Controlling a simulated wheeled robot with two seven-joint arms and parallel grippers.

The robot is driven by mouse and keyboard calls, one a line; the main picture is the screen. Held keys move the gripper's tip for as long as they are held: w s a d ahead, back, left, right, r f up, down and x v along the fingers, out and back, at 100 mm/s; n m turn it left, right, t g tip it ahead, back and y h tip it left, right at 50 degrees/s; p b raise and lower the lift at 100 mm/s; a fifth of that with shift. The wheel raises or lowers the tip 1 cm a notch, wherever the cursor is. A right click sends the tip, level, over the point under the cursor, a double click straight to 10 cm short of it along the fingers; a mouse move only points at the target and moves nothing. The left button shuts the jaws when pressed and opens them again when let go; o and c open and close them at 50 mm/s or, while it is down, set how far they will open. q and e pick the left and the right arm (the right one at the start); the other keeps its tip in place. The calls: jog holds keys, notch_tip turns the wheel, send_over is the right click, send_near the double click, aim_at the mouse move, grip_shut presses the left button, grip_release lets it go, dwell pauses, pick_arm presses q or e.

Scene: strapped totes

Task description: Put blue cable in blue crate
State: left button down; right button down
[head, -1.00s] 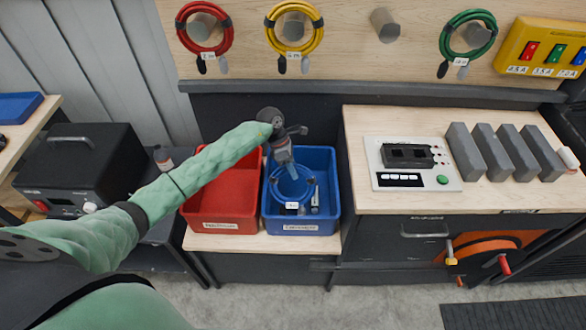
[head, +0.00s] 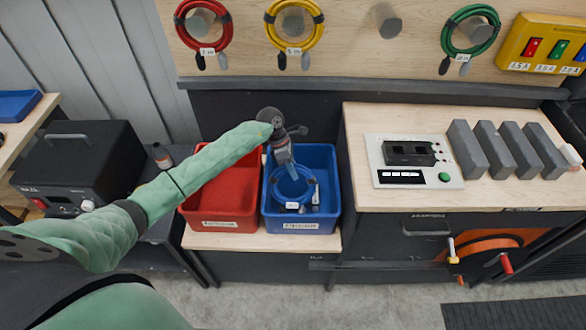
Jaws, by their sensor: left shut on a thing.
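The blue crate (head: 328,222) stands on a low wooden shelf, right of the red crate. The blue cable (head: 291,199) is a coil with a small white tag, low inside the blue crate. My left gripper (head: 287,165) points down into the blue crate from above and is shut on the top of the coil. The fingertips blend with the blue cable and are hard to make out. Whether the coil touches the crate floor cannot be told. My right gripper is not in view.
The red crate (head: 222,224) sits directly left of the blue crate. Red (head: 180,22), yellow (head: 268,35) and green (head: 446,35) cables hang on pegs above. A wooden counter (head: 420,203) with a panel device (head: 390,160) and grey blocks (head: 467,150) stands at the right.

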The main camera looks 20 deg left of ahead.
pick_arm(q)
jog(key=c, duration=1)
grip_release()
jog(key=shift+f, duration=0.1)
jog(key=shift+w+a+r+b, duration=0.1)
jog(key=shift+a+r+b, duration=0.15)
jog(key=shift+r+b, duration=0.2)
jog(key=b+v, duration=0.2)
jog(key=v, duration=0.5)
jog(key=shift+d, duration=0.1)
